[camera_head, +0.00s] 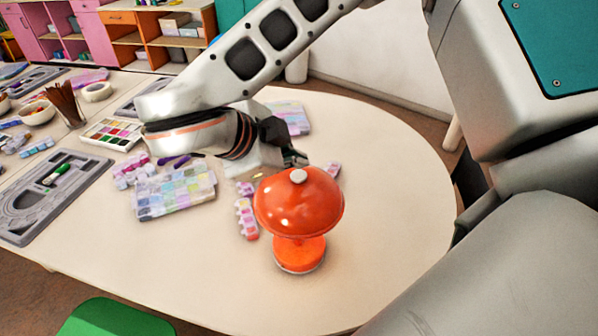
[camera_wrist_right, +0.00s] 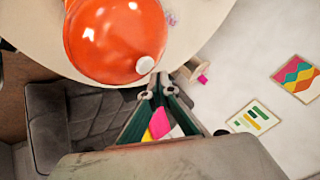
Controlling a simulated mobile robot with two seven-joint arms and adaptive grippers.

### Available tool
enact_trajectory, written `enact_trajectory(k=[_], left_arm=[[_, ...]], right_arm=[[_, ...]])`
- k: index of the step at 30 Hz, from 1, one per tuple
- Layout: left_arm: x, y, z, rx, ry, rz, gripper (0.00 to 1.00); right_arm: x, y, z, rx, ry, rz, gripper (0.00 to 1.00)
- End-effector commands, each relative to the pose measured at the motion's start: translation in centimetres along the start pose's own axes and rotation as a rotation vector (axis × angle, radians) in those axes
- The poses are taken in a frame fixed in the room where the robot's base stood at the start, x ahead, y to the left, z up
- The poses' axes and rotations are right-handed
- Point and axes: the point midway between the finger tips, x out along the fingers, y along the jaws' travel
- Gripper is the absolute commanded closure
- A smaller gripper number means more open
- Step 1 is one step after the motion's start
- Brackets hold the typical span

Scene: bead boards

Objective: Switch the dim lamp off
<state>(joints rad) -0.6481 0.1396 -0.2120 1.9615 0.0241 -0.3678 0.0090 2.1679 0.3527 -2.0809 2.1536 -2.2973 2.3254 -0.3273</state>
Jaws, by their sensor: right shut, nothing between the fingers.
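The lamp (camera_head: 300,210) is orange, with a domed shade, a round base and a pale knob (camera_head: 298,176) on top. It stands upright on the table, and no clear glow shows. My right gripper (camera_head: 296,160) is just behind the shade in the head view, its fingertips partly hidden. In the right wrist view the shade (camera_wrist_right: 110,40) fills the upper left. There the shut, empty fingertips (camera_wrist_right: 158,82) are close beside the white knob (camera_wrist_right: 145,65); I cannot tell whether they touch. My left gripper is not in view.
Pink bead strips (camera_head: 246,217) lie just left of the lamp. A pastel bead box (camera_head: 175,191), a paint set (camera_head: 112,133) and a grey tray (camera_head: 50,195) lie farther left. The table (camera_head: 390,180) is clear right of the lamp. A green seat (camera_head: 115,318) is at the front edge.

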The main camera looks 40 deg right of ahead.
Motion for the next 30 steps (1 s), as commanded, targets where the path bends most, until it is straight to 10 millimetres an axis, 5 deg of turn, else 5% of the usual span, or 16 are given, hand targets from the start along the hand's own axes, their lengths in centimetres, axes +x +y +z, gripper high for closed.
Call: enact_trajectory(k=[30], left_arm=[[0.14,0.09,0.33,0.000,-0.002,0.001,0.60]], right_arm=[[0.65,0.47,0.46,0.000,0.000,0.000,1.00]])
